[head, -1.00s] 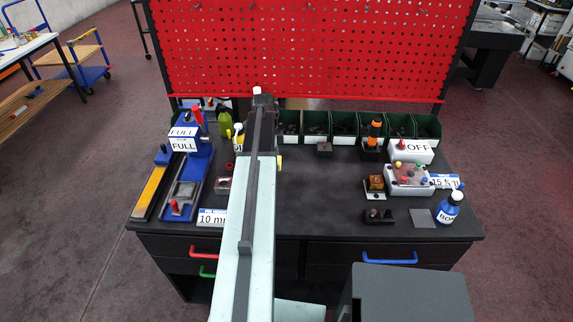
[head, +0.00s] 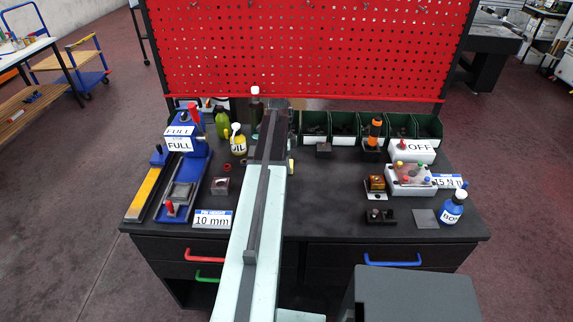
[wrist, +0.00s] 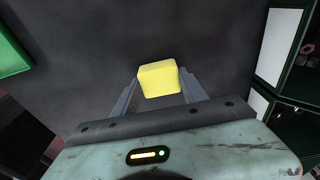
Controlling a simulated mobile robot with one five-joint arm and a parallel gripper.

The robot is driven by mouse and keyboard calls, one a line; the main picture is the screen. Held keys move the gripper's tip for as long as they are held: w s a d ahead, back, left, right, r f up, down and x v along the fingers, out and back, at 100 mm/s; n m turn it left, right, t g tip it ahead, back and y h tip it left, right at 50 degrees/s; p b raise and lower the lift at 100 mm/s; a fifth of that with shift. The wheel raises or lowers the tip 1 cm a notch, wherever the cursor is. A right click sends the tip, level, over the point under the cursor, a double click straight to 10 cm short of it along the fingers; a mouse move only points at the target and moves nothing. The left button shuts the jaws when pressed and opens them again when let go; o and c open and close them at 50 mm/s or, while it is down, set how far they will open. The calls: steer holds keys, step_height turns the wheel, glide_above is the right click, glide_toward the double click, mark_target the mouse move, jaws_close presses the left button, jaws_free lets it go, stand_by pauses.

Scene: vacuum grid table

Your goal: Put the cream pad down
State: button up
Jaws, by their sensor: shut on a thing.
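The cream pad (wrist: 158,78) shows as a pale yellow block in the wrist view. My gripper (wrist: 160,88) is shut on it, with one grey finger at each side. Dark, plain surface shows beyond the pad; I cannot tell how high the pad is above it. In the head view my arm hides most of the gripper. A small yellow patch (head: 291,167) at the arm's right side is probably the pad, over the rear middle of the black table (head: 325,205).
Green bins (head: 343,126) line the back edge. An oil bottle (head: 238,142) and blue FULL fixture (head: 183,160) stand left. The OFF box (head: 412,151), a white button box (head: 408,180) and a blue bottle (head: 452,208) stand right. The table's front middle is bare.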

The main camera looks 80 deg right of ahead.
steer(key=shift+f, duration=0.2)
steer(key=o, duration=1.2)
steer(key=shift+r, duration=0.15)
steer(key=r+p, duration=0.4)
steer(key=w+r+p, duration=0.1)
steer(key=r+p, duration=0.7)
steer(key=shift+w+a+r, duration=0.1)
steer(key=shift+w+r, duration=0.05)
steer(key=shift+w, duration=0.1)
